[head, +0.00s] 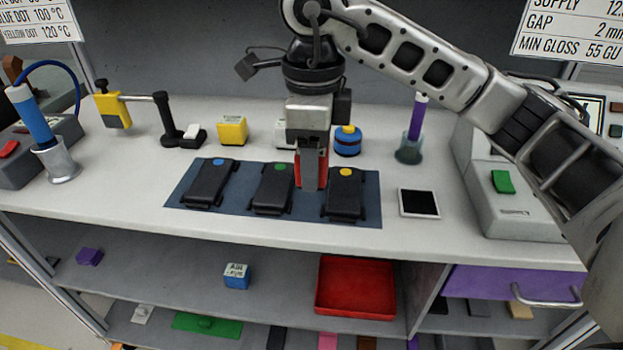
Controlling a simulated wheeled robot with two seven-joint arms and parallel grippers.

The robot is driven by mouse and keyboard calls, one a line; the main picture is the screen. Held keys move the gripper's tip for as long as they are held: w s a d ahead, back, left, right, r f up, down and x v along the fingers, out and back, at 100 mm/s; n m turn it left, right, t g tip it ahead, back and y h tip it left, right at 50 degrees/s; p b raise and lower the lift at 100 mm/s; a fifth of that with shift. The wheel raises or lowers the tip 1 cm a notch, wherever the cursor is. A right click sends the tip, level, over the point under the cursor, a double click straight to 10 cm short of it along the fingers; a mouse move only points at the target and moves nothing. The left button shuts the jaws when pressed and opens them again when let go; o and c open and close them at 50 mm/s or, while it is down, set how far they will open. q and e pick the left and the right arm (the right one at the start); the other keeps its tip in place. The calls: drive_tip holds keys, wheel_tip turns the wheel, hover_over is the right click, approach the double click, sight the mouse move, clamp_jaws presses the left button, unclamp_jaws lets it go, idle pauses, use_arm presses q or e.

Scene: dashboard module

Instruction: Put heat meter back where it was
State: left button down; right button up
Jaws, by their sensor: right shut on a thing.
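My right gripper (311,178) comes down from the top centre and points at the dark blue mat (233,199). It is shut on a red thing (298,170), mostly hidden behind the grey fingers; I take it to be the heat meter but cannot be sure. The red thing is between the green-dot black module (273,189) and the yellow-dot black module (345,195). Whether it touches the mat cannot be told. The blue-dot black module (209,184) lies at the mat's left. My left gripper is not in view.
Behind the mat stand a yellow box (232,130), a blue round container (347,142) and a stand with a yellow device (115,110). A blue tool (35,120) is at left, a purple tool (417,118) at right. A dark-faced white square (419,203) lies right of the mat.

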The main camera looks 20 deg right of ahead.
hover_over(310, 199)
drive_tip(key=f, duration=0.5)
drive_tip(key=shift+s+a+f, duration=0.1)
drive_tip(key=shift+s+f, duration=0.15)
drive_tip(key=shift+f, duration=0.15)
drive_tip(key=f+p, duration=0.1)
drive_tip(key=f, duration=0.2)
drive_tip(key=shift+w+f, duration=0.1)
drive_tip(key=shift+w, duration=0.1)
drive_tip(key=shift+f, duration=0.2)
drive_tip(key=shift+f, duration=0.1)
drive_tip(key=shift+f+b, duration=0.15)
drive_tip(key=shift+b, duration=0.15)
drive_tip(key=o, duration=1.1)
drive_tip(key=shift+o, duration=0.2)
